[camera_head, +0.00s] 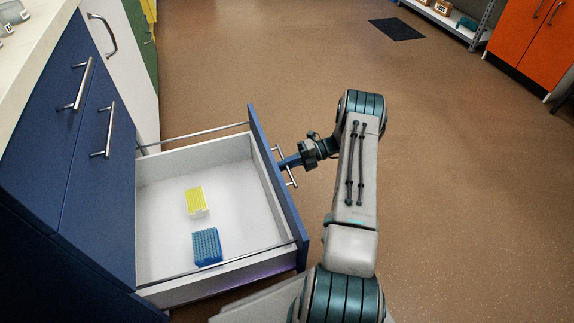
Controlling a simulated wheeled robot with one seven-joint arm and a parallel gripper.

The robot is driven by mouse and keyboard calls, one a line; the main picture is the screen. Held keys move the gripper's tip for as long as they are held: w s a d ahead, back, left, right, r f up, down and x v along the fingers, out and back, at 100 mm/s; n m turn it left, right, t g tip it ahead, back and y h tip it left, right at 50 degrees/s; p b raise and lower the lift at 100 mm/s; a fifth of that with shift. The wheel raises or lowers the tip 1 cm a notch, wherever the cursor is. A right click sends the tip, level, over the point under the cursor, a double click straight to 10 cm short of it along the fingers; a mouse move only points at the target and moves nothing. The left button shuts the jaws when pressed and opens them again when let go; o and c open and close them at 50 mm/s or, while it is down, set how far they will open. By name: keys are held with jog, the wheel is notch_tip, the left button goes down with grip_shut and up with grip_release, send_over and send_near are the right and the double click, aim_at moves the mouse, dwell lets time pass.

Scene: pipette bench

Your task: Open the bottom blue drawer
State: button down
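The bottom blue drawer (277,190) is pulled far out of the blue cabinet (60,150) on the left, showing its white interior (165,225). A yellow tip rack (196,200) and a blue tip rack (207,246) lie inside on the drawer floor. My gripper (286,163) is at the metal bar handle (291,178) on the drawer's outer face. Its fingertips overlap the handle in this view, but they are too small to tell whether they are closed around it.
Two upper blue drawers with handles (103,130) are shut. A white cabinet front (125,60) stands beyond them. The brown floor (450,200) to the right is clear. A dark mat (396,29), a shelf (450,20) and an orange cabinet (530,40) are at the back.

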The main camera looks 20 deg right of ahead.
dwell(0.3)
jog(key=c, duration=1.6)
grip_release()
jog(key=shift+d, duration=0.1)
jog(key=shift+c, duration=0.2)
jog(key=p+v, duration=0.2)
jog(key=v, duration=1.1)
jog(key=shift+d, duration=0.4)
jog(key=shift+r, duration=0.15)
